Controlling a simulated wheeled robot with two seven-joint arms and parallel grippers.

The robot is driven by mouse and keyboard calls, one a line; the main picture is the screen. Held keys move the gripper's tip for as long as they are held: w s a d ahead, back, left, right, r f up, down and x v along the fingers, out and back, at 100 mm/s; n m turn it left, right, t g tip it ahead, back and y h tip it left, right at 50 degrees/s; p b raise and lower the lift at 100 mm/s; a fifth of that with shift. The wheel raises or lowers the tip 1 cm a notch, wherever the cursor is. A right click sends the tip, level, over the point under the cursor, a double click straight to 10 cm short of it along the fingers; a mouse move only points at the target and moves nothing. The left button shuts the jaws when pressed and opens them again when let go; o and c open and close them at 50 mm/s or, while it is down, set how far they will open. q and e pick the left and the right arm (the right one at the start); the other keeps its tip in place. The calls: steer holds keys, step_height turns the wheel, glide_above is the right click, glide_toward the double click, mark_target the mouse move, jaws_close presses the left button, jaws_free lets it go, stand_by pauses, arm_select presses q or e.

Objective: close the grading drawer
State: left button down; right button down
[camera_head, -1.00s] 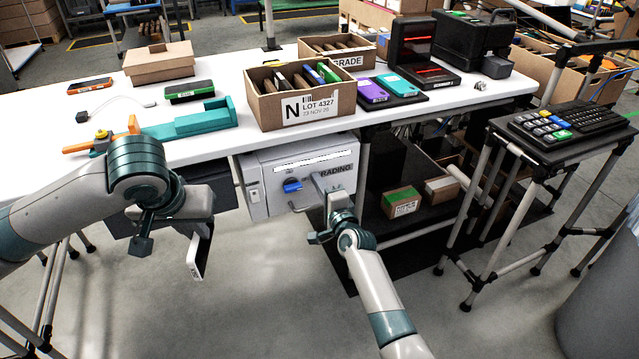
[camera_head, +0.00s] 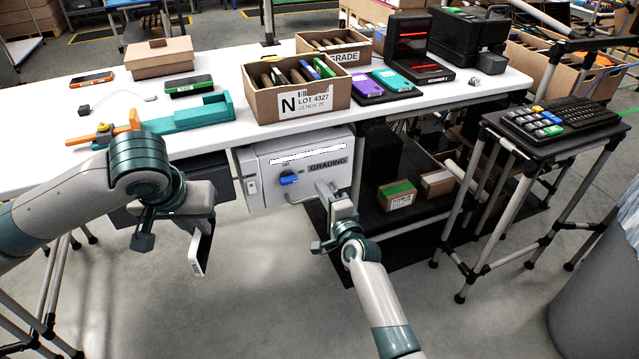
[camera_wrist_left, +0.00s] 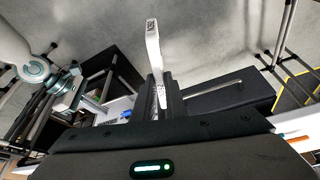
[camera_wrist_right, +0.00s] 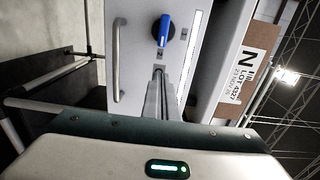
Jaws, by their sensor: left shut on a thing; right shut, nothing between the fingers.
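The grading drawer (camera_head: 262,190) is a pale grey front with a blue knob (camera_head: 288,178) and a GRADING label, under the table's front edge. In the right wrist view its front (camera_wrist_right: 140,25) fills the middle, with the knob above my finger tips and a bar handle (camera_wrist_right: 117,60) to the left. My right gripper (camera_head: 322,188) is shut and empty, its tips at the drawer front below the label; I cannot tell whether they touch. My left gripper (camera_wrist_left: 158,85) is shut on a slim white-edged phone (camera_head: 198,254), held in front of the table, left of the drawer.
The white table (camera_head: 60,135) carries a carton marked N (camera_head: 300,103), a GRADE carton (camera_head: 345,55), phones and a teal fixture (camera_head: 190,117). A lower shelf with small boxes (camera_head: 397,195) lies right of the drawer. A keyboard stand (camera_head: 545,145) is further right. The floor in front is clear.

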arm_select(q)
steer(key=shift+r+p, duration=0.35)
steer(key=shift+r, duration=0.1)
arm_select(e)
steer(key=v, duration=0.7)
steer(key=shift+s+d, duration=0.15)
steer(key=shift+s, duration=0.2)
